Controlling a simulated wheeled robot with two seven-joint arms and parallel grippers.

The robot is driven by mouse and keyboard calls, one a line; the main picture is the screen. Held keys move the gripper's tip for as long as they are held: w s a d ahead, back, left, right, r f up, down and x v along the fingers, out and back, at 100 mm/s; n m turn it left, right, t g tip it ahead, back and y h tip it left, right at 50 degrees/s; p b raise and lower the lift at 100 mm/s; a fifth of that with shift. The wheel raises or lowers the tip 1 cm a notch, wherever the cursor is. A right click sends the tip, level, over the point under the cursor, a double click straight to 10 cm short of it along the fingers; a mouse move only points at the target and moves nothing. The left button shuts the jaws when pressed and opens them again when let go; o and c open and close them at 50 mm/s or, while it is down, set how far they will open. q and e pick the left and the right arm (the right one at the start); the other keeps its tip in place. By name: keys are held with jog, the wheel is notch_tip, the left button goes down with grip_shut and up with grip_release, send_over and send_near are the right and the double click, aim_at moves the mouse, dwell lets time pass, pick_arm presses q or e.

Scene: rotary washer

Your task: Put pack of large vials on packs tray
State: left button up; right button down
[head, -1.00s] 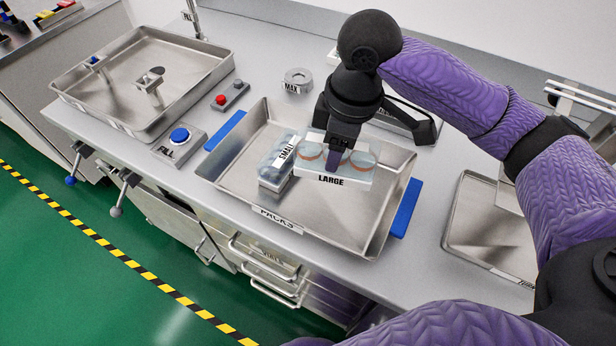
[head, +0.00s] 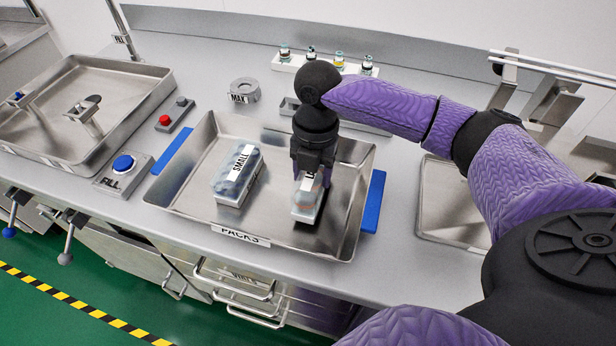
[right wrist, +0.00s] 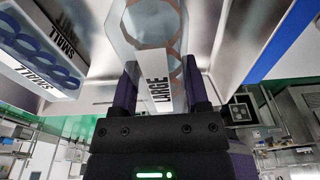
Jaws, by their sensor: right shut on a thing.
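The packs tray (head: 190,190) is a shallow metal tray with a PACKS label on its front rim and blue handles at its sides. The pack of small vials (head: 238,175) lies in its left half. My right gripper (head: 312,178) points down into the right half, shut on the pack of large vials (head: 306,208). In the right wrist view the large pack (right wrist: 158,85), marked LARGE, sits between the two fingers, and the small pack (right wrist: 40,50) is at the left. I cannot tell whether the large pack touches the tray floor. My left gripper is not in view.
A metal basin (head: 90,110) and a blue FILL button (head: 123,163) are at the left. A round MAX piece (head: 244,90) and a white rack of several vials (head: 300,62) stand behind the tray. Another metal tray (head: 435,205) is at the right.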

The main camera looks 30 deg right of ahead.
jog(key=shift+f, duration=0.45)
jog(key=shift+f, duration=0.1)
jog(key=shift+f, duration=0.15)
jog(key=shift+c, duration=0.4)
grip_release()
notch_tip(320, 180, up, 12)
jog(key=w+d+p, duration=0.1)
jog(key=p, duration=0.3)
jog(key=shift+r, duration=0.25)
